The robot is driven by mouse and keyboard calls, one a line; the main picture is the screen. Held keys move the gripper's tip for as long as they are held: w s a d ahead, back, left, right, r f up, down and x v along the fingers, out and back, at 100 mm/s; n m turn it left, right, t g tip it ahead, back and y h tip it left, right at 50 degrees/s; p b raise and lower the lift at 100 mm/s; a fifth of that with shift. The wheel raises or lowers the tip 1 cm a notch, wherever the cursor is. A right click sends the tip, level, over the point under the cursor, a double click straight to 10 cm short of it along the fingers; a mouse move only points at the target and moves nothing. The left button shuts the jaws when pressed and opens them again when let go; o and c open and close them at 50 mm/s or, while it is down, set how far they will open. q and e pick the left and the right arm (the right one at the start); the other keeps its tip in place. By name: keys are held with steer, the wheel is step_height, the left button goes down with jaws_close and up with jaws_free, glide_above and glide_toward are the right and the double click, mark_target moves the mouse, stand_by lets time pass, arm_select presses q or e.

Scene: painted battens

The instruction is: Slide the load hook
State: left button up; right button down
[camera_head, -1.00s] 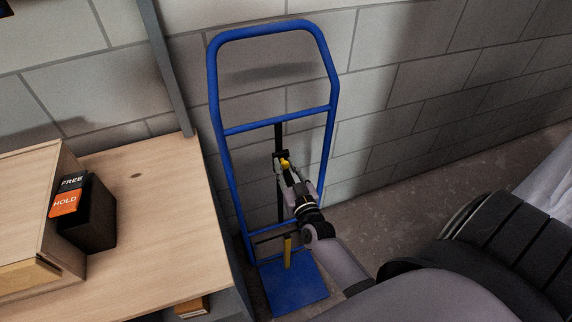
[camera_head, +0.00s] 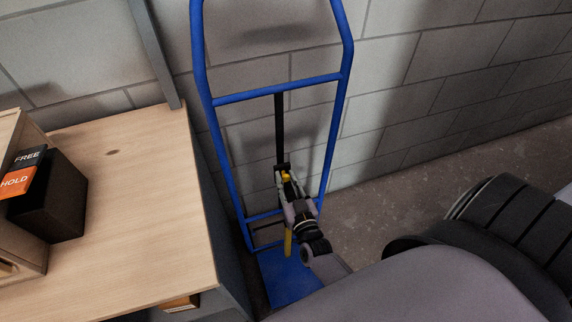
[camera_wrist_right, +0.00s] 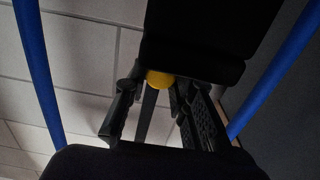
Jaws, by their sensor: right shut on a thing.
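A blue hand truck (camera_head: 341,125) stands upright against the block wall. A black vertical rail (camera_head: 280,120) runs down its middle from the crossbar. The load hook's yellow knob (camera_head: 286,177) sits on this rail, in the lower half of the frame; it also shows as a yellow ball in the right wrist view (camera_wrist_right: 160,80). My right gripper (camera_head: 285,179) is shut on the knob, with its fingers (camera_wrist_right: 160,100) on either side. A black body covers the rail just beyond the knob in the wrist view. My left gripper is not in view.
A yellow upright piece (camera_head: 288,242) stands low by the blue base plate (camera_head: 288,278). A wooden bench (camera_head: 140,210) is close on the left, with a black box (camera_head: 52,200) and FREE/HOLD labels (camera_head: 18,175). Bare floor (camera_head: 400,205) lies to the right.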

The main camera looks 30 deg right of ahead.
steer(key=c, duration=1.4)
jaws_free()
steer(key=shift+r, duration=0.15)
steer(key=shift+o, duration=0.2)
steer(key=v, duration=1.2)
steer(key=shift+a, duration=0.1)
